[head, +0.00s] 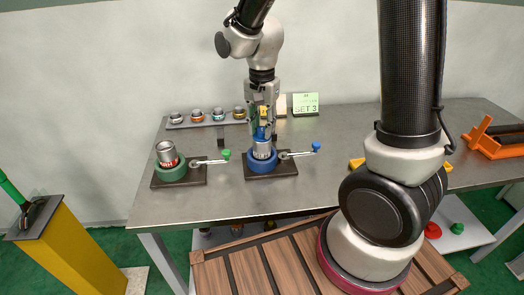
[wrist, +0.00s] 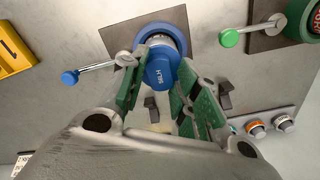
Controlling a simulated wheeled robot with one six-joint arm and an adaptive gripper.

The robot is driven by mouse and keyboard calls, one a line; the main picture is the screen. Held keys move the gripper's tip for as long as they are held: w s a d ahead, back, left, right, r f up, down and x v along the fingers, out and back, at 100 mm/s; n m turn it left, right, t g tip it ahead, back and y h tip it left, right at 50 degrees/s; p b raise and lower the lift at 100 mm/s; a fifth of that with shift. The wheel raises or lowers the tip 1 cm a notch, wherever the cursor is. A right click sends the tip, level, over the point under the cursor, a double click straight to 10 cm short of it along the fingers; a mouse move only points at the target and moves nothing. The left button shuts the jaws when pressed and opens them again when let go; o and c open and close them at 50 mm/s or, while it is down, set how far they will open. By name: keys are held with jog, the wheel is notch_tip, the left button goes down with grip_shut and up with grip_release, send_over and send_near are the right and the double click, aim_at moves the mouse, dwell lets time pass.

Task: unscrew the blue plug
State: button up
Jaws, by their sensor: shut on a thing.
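The blue plug (wrist: 159,70) sits at the top of a short metal pipe (head: 262,151). The pipe stands upright in the blue vise (head: 263,166) on the workbench. My gripper (head: 262,128) points down over the pipe from above. Its green-padded fingers close on the plug from both sides in the wrist view. The blue vise's lever with a blue knob (head: 316,147) reaches out to the right; the knob also shows in the wrist view (wrist: 69,78).
A green vise (head: 171,170) holding another pipe (head: 166,152) stands to the left, its green-knobbed lever (head: 226,154) pointing toward the blue vise. A rack (head: 190,123) with several fittings lies behind. A SET 3 sign (head: 306,105) stands at the back. An orange rack (head: 490,139) is far right.

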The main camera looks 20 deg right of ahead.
jog(key=m, duration=1.3)
jog(key=shift+r+m, duration=0.1)
jog(key=shift+m, duration=0.3)
jog(key=o, duration=0.9)
jog(key=shift+o, duration=0.2)
jog(key=shift+r, duration=1.1)
